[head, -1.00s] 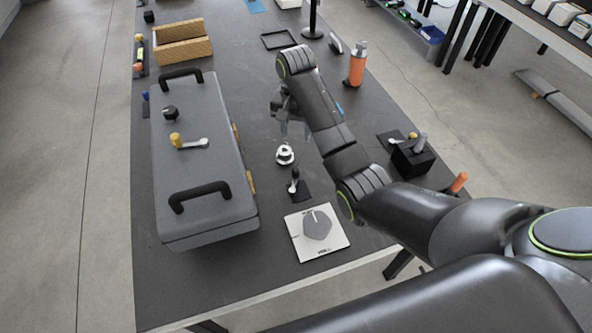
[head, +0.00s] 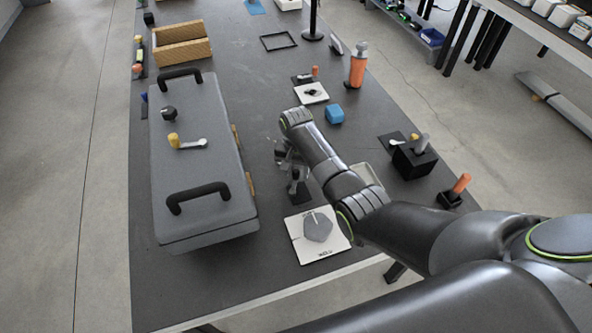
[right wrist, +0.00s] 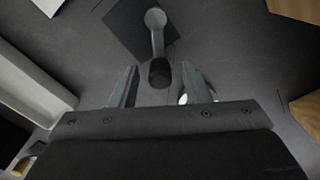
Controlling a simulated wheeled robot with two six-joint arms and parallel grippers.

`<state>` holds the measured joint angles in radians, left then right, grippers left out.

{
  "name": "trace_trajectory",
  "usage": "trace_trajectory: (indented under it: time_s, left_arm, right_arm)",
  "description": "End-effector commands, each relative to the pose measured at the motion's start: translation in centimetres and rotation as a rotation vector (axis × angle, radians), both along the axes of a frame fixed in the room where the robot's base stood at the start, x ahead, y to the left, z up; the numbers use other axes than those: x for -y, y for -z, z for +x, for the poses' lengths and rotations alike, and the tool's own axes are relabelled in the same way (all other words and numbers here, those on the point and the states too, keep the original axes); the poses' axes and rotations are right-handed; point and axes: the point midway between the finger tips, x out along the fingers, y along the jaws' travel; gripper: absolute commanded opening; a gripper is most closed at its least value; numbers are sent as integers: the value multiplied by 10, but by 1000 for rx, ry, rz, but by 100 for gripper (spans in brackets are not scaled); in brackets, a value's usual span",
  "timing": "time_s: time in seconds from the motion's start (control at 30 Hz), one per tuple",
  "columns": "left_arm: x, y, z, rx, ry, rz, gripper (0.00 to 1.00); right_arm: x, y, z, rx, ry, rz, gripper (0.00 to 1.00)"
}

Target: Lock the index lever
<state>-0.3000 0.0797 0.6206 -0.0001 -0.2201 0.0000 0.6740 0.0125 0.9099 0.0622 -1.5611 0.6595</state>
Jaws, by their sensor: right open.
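A small lever (right wrist: 157,42) stands on a dark square plate (right wrist: 125,22) in the right wrist view. It has a round grey hub, a grey arm and a black knob (right wrist: 160,73). In the head view the plate (head: 303,193) lies between the grey case and my right arm, with the lever partly hidden by my gripper. My right gripper (right wrist: 159,71) is open. Its fingers are on either side of the black knob, with a gap visible on both sides. In the head view the right gripper (head: 287,160) is above the lever. My left gripper is out of view.
A large grey case (head: 205,220) with black handles and a yellow-knobbed lever (head: 187,143) stands to the left. A white plate with a grey hexagonal dial (head: 318,227) lies nearer.

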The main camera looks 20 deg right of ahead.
Motion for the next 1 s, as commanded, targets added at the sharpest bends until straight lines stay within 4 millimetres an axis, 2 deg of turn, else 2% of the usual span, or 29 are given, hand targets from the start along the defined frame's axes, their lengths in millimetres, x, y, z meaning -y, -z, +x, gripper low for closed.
trace_trajectory:
  time_s: [0.33,0.67,0.83,1.0]
  left_arm:
    - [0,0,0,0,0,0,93]
    - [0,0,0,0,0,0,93]
    - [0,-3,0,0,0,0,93]
    - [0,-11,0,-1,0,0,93]
  right_arm:
    - [0,3,0,0,0,0,43]
    - [0,3,0,0,0,0,1]
    - [-2,2,1,-1,-29,1,0]
    - [-7,1,4,0,-144,0,0]
